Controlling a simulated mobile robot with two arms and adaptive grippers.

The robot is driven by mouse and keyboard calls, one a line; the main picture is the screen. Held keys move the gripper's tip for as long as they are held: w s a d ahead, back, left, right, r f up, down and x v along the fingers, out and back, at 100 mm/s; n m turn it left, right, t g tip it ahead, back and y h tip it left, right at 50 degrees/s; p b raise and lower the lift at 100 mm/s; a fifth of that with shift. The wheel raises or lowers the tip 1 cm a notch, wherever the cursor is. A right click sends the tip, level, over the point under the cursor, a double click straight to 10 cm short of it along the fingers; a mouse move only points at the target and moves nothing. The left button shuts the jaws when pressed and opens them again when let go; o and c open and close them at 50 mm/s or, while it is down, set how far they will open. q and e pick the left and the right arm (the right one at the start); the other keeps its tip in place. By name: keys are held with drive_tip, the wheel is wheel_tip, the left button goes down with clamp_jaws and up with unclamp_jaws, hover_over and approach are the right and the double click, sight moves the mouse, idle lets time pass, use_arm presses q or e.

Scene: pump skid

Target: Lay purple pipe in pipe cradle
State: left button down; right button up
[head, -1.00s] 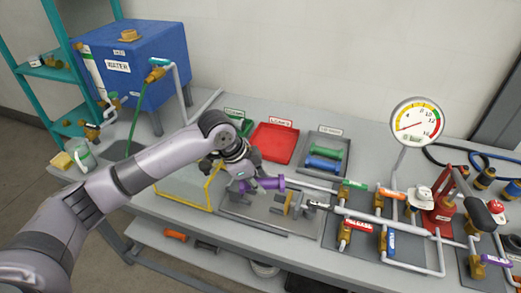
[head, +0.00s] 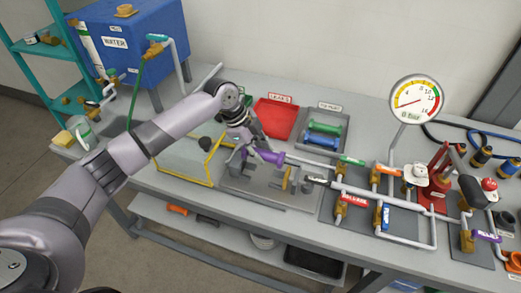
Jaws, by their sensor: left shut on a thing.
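The purple pipe (head: 266,157) has a purple sleeve and a plain grey length (head: 312,164) that runs to the right. My left gripper (head: 249,150) is shut on the purple sleeve near its left end. The pipe lies across the view above the back part of a grey base plate (head: 240,186), which carries a brass-coloured upright (head: 287,180) and grey blocks. I take this fixture for the pipe cradle. I cannot tell whether the pipe touches it, as the gripper and pipe cover part of it. My right gripper is not in view.
Behind are a red tray (head: 274,117) and a grey tray with green and blue pipes (head: 322,132). Valves and grey piping (head: 385,215) crowd the right, below a pressure gauge (head: 417,99).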

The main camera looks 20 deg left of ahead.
use_arm(q)
wheel_tip(320, 180, down, 2)
drive_tip(key=shift+f+b, duration=0.2)
drive_tip(key=shift+b, duration=0.5)
wheel_tip(320, 180, down, 4)
drive_tip(key=shift+r+b, duration=0.1)
drive_tip(key=shift+b, duration=0.8)
drive_tip(key=shift+f, duration=0.5)
drive_tip(key=shift+s+f, duration=0.1)
drive_tip(key=shift+f, duration=0.25)
drive_tip(key=c, duration=1.2)
unclamp_jaws()
drive_tip(key=shift+s+f, duration=0.1)
drive_tip(key=shift+f, duration=0.1)
